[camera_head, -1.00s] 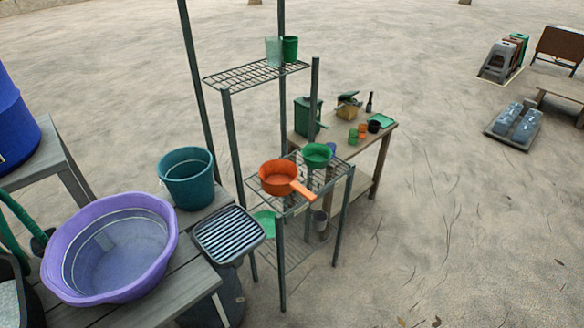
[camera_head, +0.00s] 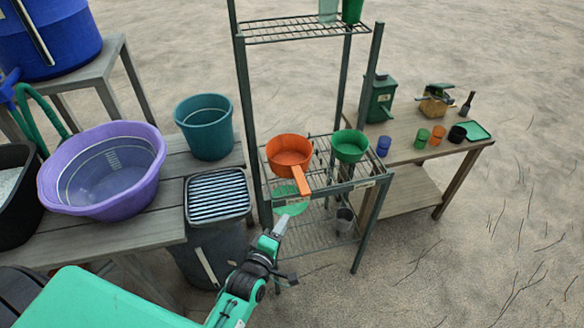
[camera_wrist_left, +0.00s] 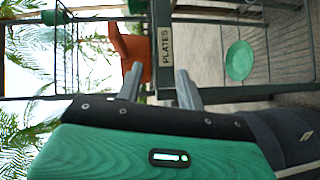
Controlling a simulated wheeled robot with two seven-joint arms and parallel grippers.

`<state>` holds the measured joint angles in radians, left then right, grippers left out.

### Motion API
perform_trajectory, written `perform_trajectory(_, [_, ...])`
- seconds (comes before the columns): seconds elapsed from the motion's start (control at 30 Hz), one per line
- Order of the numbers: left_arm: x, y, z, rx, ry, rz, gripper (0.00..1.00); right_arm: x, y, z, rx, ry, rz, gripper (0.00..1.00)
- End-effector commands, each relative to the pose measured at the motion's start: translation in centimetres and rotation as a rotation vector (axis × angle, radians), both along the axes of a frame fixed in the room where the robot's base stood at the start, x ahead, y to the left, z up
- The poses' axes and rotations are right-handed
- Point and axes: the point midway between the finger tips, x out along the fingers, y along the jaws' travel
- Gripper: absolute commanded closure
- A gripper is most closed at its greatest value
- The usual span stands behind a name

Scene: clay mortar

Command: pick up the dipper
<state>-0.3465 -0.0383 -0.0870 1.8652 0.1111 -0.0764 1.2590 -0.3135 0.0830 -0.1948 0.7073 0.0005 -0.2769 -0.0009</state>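The orange dipper (camera_head: 289,152), a round pan with a straight handle, sits on the middle shelf of the metal rack. Its handle points toward me and sticks out past the shelf's front edge. My left gripper (camera_head: 281,224) is below and in front of the handle, apart from it. In the left wrist view, the two fingers of my left gripper (camera_wrist_left: 158,82) stand apart with nothing between them, and part of the orange dipper (camera_wrist_left: 130,46) shows beyond them. My right gripper is not in view.
The rack (camera_head: 360,182) also holds a green pan (camera_head: 349,145) beside the dipper and a green plate (camera_wrist_left: 239,60) on a lower shelf. Left are a purple basin (camera_head: 108,168), a teal bucket (camera_head: 204,126) and a bin (camera_head: 218,194). A wooden table (camera_head: 408,152) stands right.

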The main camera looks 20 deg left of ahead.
Motion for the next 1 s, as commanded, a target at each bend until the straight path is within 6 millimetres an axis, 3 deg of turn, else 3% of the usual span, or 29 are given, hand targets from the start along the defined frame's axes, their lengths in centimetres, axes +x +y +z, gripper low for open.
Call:
perform_trajectory(0.1, [0.2,0.5,3.8,-0.096,-0.077,0.023,0.62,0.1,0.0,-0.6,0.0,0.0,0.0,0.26])
perform_trajectory(0.23, [0.7,0.7,5.8,-0.14,-0.113,0.031,0.62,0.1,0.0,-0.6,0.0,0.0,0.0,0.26])
perform_trajectory(0.7, [7.8,0.3,6.0,-0.143,-0.114,0.031,0.62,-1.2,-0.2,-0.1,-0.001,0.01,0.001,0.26])
perform_trajectory(1.0, [9.7,0.2,6.1,-0.141,-0.114,0.031,0.62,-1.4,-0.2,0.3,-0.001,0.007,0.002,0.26])
